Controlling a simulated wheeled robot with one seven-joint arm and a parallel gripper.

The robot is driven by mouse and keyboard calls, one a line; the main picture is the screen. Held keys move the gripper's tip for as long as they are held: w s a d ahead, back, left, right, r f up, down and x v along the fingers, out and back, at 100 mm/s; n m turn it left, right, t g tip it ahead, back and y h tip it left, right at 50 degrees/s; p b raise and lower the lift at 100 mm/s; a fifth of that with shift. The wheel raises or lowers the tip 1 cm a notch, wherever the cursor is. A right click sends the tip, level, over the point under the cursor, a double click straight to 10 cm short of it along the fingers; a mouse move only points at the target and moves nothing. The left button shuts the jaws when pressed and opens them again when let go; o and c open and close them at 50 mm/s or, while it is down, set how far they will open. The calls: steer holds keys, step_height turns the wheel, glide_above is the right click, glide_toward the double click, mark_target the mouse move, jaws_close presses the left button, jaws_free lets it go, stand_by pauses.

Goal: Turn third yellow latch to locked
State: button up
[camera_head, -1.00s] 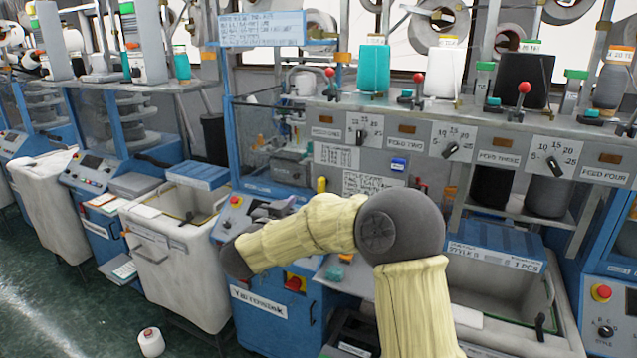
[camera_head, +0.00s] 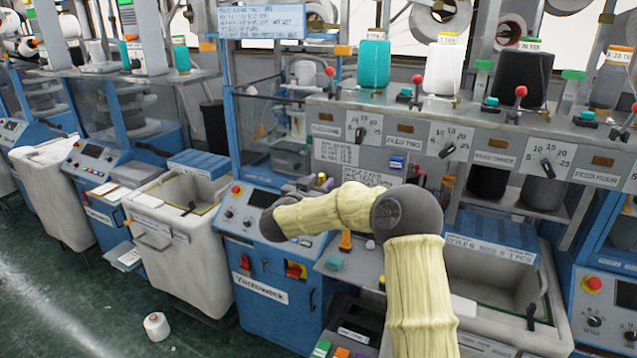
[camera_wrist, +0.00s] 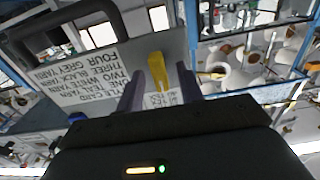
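A yellow latch (camera_wrist: 158,70) stands out from a grey panel in the wrist view. It lies between the two dark fingers of my gripper (camera_wrist: 160,90), which are apart with gaps on both sides. I cannot tell whether either finger touches it. In the head view a small yellow piece (camera_head: 322,179), likely the same latch, shows just beyond my wrist. My gripper (camera_head: 306,186) is small there and partly hidden by my forearm. The latch's lock marking is too small to read.
A lettered card (camera_wrist: 88,72) is on the panel left of the latch. A blue-framed rack with a white spool (camera_wrist: 238,75) is at the right. Dials (camera_head: 452,142) and red-knobbed levers (camera_head: 520,92) line the shelf. A white cone (camera_head: 156,326) lies on the floor.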

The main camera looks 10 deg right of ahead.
jaws_close()
steer(key=shift+m+b, duration=0.3)
steer(key=shift+b, duration=0.3)
steer(key=m+b, duration=0.1)
steer(key=b, duration=0.1)
steer(key=m+b, duration=0.2)
steer(key=shift+f+b, duration=0.25)
steer(key=shift+b, duration=0.1)
steer(key=m+b, duration=0.5)
steer(key=b, duration=0.1)
steer(key=shift+s+f+m+b, duration=0.1)
steer(key=shift+m+b, duration=0.2)
steer(key=shift+m, duration=0.1)
steer(key=m+b, duration=0.4)
steer(key=b, duration=0.1)
steer(key=shift+d+m, duration=0.1)
steer(key=shift+m, duration=0.2)
steer(key=m+b, duration=0.3)
steer(key=m, duration=0.1)
steer(key=shift+b, duration=0.3)
